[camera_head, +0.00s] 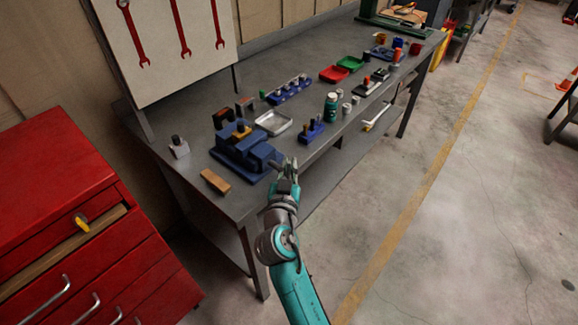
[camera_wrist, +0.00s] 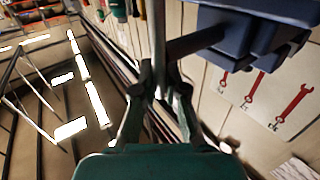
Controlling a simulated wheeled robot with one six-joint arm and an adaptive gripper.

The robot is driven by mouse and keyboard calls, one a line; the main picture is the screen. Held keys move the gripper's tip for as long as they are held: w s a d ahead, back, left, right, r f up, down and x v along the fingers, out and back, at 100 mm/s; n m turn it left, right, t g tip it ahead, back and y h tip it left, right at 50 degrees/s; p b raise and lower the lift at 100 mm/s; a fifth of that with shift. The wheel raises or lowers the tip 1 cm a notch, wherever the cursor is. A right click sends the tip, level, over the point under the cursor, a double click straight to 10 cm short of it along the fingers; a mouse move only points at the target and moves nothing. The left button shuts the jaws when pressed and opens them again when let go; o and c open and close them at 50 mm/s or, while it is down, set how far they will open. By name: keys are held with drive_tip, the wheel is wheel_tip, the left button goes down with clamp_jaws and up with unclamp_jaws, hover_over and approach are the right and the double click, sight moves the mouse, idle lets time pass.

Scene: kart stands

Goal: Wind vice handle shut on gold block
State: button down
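The blue vice (camera_head: 240,150) stands on the near left part of the grey bench. The gold block (camera_head: 242,131) shows at its jaws; I cannot tell how tightly they hold it. My gripper (camera_head: 287,165) is at the vice's right end, over the bench edge. In the wrist view the vice (camera_wrist: 255,35) is at upper right, and a dark screw runs from it to the bar-like handle (camera_wrist: 157,30). The handle's lower end lies between the fingers of my gripper (camera_wrist: 160,78). I cannot tell whether the fingers press on it.
A wooden bar (camera_head: 215,181) lies left of the vice, and a metal tray (camera_head: 273,122) is behind it. A blue holder (camera_head: 310,131) and a green bottle (camera_head: 331,107) stand to the right. A red drawer cabinet (camera_head: 70,220) is at left.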

drive_tip(key=shift+s+a+n+t, duration=0.2)
drive_tip(key=shift+n+t, duration=0.4)
drive_tip(key=shift+t, duration=0.3)
drive_tip(key=c, duration=1.2)
unclamp_jaws()
drive_tip(key=s+f, duration=0.2)
drive_tip(key=s, duration=1)
drive_tip(key=shift+a, duration=0.35)
